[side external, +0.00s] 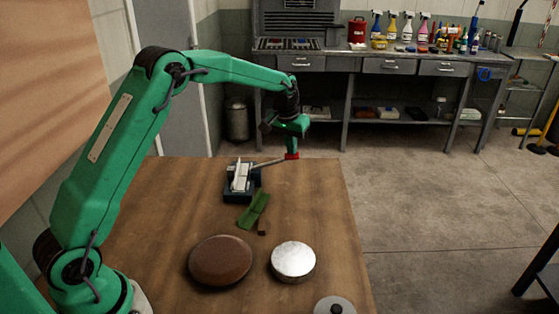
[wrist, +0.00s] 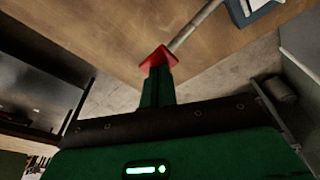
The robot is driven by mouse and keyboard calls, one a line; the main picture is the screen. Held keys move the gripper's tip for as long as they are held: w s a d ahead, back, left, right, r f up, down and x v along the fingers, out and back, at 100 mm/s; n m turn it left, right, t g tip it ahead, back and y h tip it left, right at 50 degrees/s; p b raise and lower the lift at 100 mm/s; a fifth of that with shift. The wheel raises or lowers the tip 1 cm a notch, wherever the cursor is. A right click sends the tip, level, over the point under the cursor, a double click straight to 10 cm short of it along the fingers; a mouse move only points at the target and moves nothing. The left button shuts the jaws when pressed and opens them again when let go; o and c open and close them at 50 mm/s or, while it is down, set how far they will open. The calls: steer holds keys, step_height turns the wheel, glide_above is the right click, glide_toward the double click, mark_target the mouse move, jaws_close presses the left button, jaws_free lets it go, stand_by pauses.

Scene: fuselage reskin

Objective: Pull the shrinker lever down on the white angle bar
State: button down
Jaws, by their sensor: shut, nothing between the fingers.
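The shrinker (side external: 238,193) is a dark blue-grey tool near the far edge of the wooden table. The white angle bar (side external: 241,176) stands in it, tilted. Its grey lever (side external: 268,163) reaches out to the right, nearly level, and ends in a red tip (side external: 291,156). My gripper (side external: 292,150) is shut and holds nothing; its fingers are at the red tip, from above. In the wrist view the red tip (wrist: 159,58) lies at the finger ends of my gripper (wrist: 157,72), and the lever (wrist: 195,28) runs up to the right. I cannot tell whether they touch.
On the wooden table (side external: 180,215) lie a green piece (side external: 256,208) with a brown end, a brown round pad (side external: 221,260), a silver round block (side external: 293,260) and a grey disc (side external: 335,306). A workbench (side external: 400,67) with bottles stands behind, across open floor.

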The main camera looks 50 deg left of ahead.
mark_target(290, 156)
steer(key=shift+f, duration=2.75)
steer(key=shift+r, duration=5.65)
steer(key=shift+r, duration=0.1)
